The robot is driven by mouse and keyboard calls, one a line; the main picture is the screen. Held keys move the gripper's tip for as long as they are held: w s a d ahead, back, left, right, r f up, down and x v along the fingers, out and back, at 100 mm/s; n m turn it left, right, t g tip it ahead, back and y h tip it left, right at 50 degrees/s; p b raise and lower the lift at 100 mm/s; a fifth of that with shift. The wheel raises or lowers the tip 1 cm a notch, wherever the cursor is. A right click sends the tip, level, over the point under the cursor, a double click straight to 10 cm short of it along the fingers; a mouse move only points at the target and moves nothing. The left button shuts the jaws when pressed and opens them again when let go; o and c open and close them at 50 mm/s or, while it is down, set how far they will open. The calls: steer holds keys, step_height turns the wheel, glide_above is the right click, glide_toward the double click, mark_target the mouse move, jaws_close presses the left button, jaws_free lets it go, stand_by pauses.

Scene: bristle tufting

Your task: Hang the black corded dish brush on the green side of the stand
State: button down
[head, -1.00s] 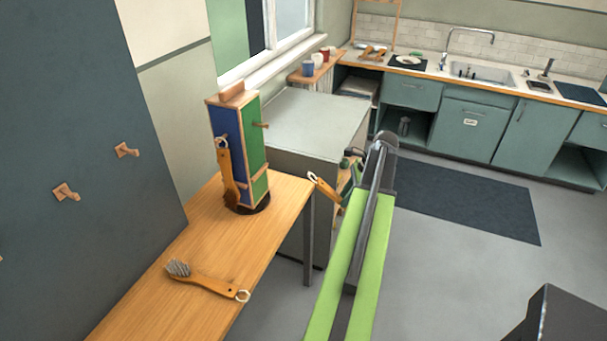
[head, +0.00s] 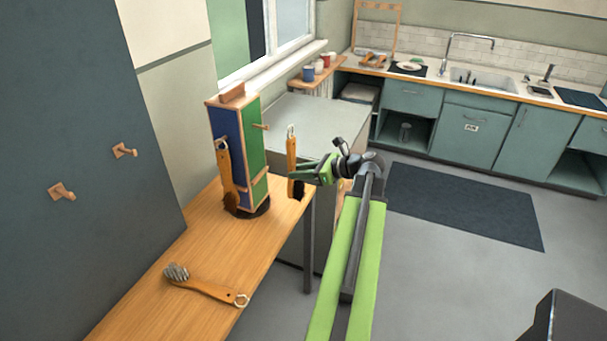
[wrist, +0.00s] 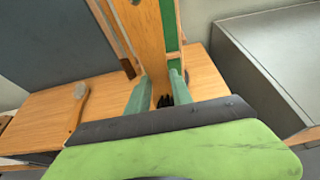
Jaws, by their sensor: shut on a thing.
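The stand (head: 252,152) stands on the wooden table, with a blue side facing left and a green side facing right. A wooden peg (head: 262,126) sticks out high on the green side and looks empty. My gripper (head: 303,173) is shut on a dish brush (head: 291,152) with a wooden handle and dark bristles. The brush hangs upright, loop up and bristles down, to the right of the stand and apart from it. In the wrist view the handle (wrist: 150,45) stands between my green fingers, with black bristles below. The handle hides part of the stand there.
Another dark-bristled brush (head: 227,175) hangs on the blue side. A grey-bristled brush (head: 208,286) lies on the table (head: 200,250). A grey cabinet (head: 318,120) stands behind my gripper. Two wooden pegs (head: 61,192) are on the dark panel at left.

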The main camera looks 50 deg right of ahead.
mark_target(294, 166)
steer(key=r+b+x, duration=0.1)
steer(key=r+x, duration=0.1)
steer(key=x, duration=0.7)
steer(key=shift+w, duration=0.5)
steer(key=shift+a+f, duration=0.1)
stand_by(0.3)
steer(key=c, duration=1.1)
jaws_free()
steer(key=shift+o, duration=0.2)
steer(key=shift+p+v, duration=1.1)
steer(key=shift+v, duration=2.3)
